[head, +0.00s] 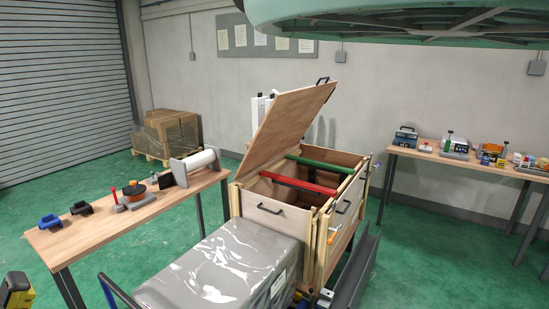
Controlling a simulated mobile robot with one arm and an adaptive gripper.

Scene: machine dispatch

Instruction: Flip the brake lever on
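I cannot make out for certain which part is the brake lever. My gripper is not in view.
A wooden crate (268,212) with a raised lid (287,120) and red and green bars stands in the middle. A plastic-wrapped grey block (225,268) is before it. The left table (62,244) holds several parts. A large green body (400,18) overhangs top right. Green floor (430,250) is free at right.

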